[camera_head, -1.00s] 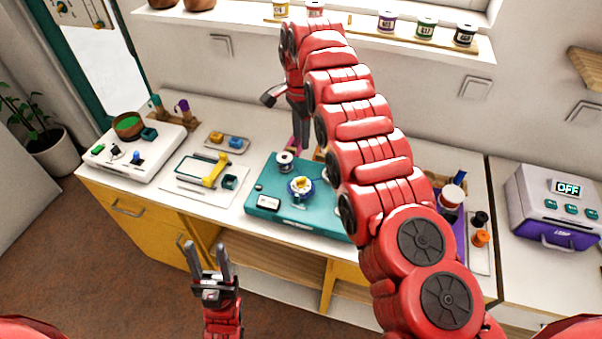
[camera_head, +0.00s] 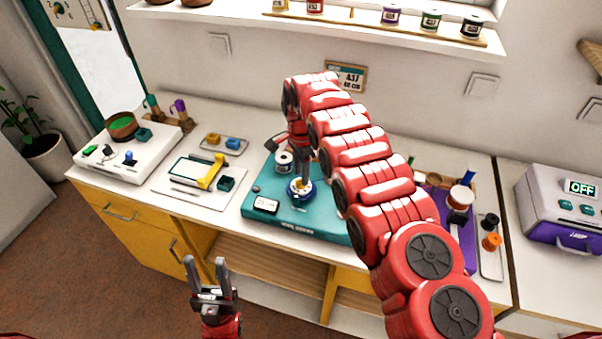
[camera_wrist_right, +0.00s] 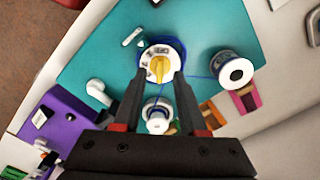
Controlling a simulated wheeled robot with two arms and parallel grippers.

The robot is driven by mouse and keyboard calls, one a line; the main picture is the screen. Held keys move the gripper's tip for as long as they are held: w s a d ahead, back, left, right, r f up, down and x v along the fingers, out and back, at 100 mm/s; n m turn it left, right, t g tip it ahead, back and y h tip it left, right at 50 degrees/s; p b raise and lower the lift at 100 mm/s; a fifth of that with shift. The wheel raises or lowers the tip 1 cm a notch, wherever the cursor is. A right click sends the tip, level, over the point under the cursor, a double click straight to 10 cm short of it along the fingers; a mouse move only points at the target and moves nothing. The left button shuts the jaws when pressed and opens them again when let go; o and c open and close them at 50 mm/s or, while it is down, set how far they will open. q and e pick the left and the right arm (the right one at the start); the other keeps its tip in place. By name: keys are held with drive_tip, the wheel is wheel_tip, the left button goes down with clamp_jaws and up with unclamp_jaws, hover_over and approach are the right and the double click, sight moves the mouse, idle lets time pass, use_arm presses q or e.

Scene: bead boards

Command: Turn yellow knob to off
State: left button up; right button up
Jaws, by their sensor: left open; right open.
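The yellow knob (camera_wrist_right: 158,66) sits on a round white dial (camera_wrist_right: 172,50) with a blue rim, on the teal board (camera_head: 290,225). In the head view my right gripper (camera_head: 303,182) points down over the dial and hides most of the knob. In the right wrist view my right gripper (camera_wrist_right: 160,82) is open, its fingertips at the near edge of the dial on either side of the knob. I cannot tell whether they touch it. My left gripper (camera_head: 207,272) is open and empty in front of the counter.
A spool (camera_wrist_right: 234,72) with blue thread stands on the teal board near the dial. A purple board (camera_head: 463,240) is to the right, a white board (camera_head: 205,187) to the left. A grey box with an OFF display (camera_head: 560,210) stands far right.

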drive_tip(key=shift+f, duration=0.9)
clamp_jaws()
